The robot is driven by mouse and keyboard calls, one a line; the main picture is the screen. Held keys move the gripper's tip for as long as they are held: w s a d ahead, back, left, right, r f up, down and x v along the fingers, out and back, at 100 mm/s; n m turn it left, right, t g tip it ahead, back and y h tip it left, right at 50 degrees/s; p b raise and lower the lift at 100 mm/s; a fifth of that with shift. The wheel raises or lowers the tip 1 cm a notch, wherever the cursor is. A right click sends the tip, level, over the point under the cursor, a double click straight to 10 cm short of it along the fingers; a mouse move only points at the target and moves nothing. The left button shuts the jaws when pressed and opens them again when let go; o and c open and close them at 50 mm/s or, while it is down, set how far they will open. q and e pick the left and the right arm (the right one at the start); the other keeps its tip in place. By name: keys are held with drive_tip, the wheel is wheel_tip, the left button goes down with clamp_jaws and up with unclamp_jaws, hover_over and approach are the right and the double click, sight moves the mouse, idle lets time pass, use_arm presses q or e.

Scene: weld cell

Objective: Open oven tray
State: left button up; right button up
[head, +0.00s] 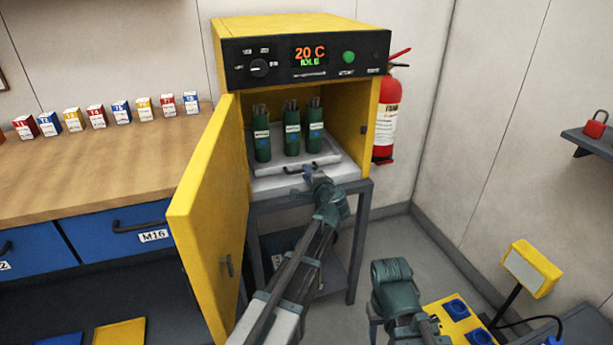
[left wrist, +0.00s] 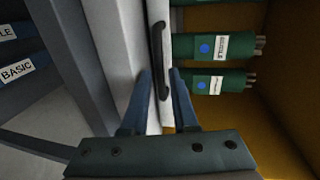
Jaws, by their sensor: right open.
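The yellow oven (head: 300,28) stands with its door (head: 205,215) swung open to the left. The pale grey oven tray (head: 325,160) lies inside on the oven floor and carries three green canisters (head: 291,128). Its dark bar handle (head: 300,169) is at the front; the left wrist view shows this handle (left wrist: 156,45) too. My left gripper (head: 310,172) is at the handle, its fingers (left wrist: 160,75) apart on either side of it, with visible gaps. My right gripper (head: 391,268) is empty, low and away from the oven; its fingertips are hard to make out.
A wooden bench (head: 100,160) with several small labelled boxes and blue drawers is on the left. A red fire extinguisher (head: 387,120) hangs right of the oven. A yellow device (head: 530,268) is at lower right.

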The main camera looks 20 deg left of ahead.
use_arm(q)
drive_tip(key=shift+w+a, duration=0.15)
drive_tip(key=shift+w, duration=0.1)
drive_tip(key=shift+c, duration=0.3)
clamp_jaws()
idle(1.0)
